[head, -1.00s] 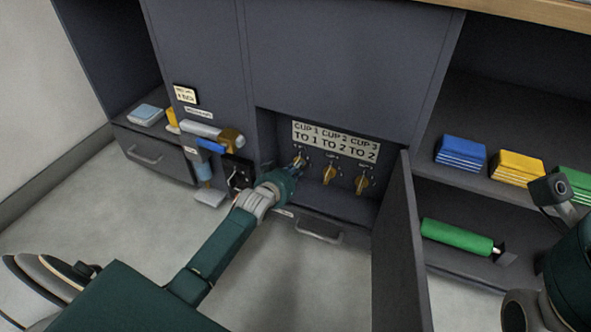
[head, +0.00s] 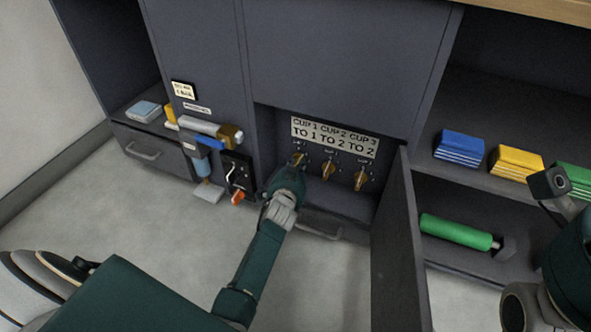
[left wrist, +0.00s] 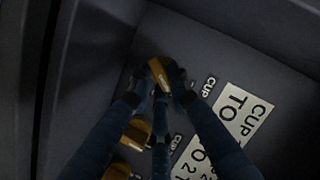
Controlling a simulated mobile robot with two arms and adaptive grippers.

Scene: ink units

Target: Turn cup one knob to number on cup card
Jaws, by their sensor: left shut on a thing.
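The cup card (head: 334,137) on the recess back wall reads "CUP 1 TO 1, CUP 2 TO 2, CUP 3 TO 2". The yellow cup one knob (head: 298,158) is the leftmost of three knobs under the card, and it also shows in the left wrist view (left wrist: 162,72). In the head view the hand (head: 287,180) covers the space just below the knob. The knob's number marks are too small to read. My right arm shows at the right edge, but its fingers are not visible.
The cup two knob (head: 328,169) and cup three knob (head: 360,180) sit close to the right. An open door (head: 398,240) stands right of the recess. A black panel with a crank (head: 236,175) is to the left. Shelves with blue (head: 460,149) and yellow packs are at right.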

